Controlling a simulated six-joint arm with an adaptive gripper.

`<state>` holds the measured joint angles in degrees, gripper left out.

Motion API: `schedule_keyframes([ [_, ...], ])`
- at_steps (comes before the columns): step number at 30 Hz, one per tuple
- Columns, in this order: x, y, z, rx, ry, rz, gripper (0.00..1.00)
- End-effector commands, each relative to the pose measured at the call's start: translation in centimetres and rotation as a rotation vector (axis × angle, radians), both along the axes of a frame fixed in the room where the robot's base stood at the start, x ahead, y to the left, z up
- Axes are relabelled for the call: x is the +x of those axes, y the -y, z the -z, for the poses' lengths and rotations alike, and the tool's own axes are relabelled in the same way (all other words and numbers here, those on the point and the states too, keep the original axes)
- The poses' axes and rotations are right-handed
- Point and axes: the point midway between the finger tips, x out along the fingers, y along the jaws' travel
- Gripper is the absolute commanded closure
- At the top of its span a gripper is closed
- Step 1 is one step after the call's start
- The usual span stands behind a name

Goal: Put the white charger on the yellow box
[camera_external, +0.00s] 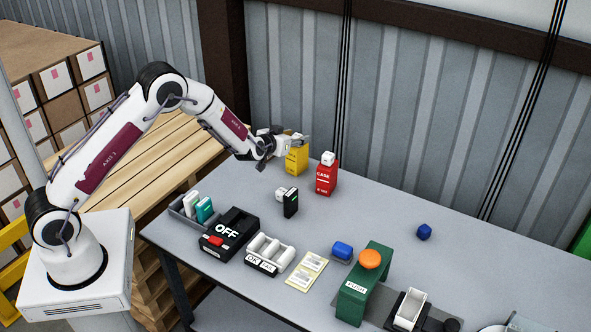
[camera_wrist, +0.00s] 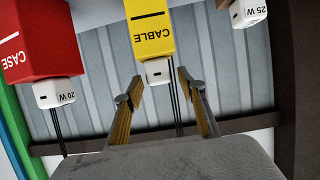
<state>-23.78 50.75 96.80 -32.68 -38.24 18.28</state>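The yellow box (camera_external: 297,160), marked CABLE, stands upright near the back of the table. In the wrist view, which is upside down, a white charger (camera_wrist: 158,71) sits at the top end of the yellow box (camera_wrist: 151,30). My gripper (camera_wrist: 159,77) is open, with one finger on each side of this charger and a visible gap on both sides. In the external view my gripper (camera_external: 290,140) is at the top of the yellow box and mostly hides the charger.
A red CASE box (camera_external: 326,179) carries another white charger (camera_external: 328,158) close to the right. A blue cube (camera_external: 424,232) lies farther right.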

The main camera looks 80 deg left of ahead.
Motion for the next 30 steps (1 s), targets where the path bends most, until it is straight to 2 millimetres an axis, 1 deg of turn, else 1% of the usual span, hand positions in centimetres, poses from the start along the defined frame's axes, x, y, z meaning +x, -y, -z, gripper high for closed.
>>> schedule_keyframes([
  [11, 0.0, 0.0, -0.2, 0.000, 0.000, 0.000, 0.60],
  [16, -0.4, 0.5, -0.6, 0.000, 0.000, 0.001, 0.60],
  [23, -1.6, 1.7, -1.3, 0.000, 0.001, 0.001, 0.60],
  [30, -3.3, 3.4, -2.3, 0.001, 0.000, 0.001, 0.60],
])
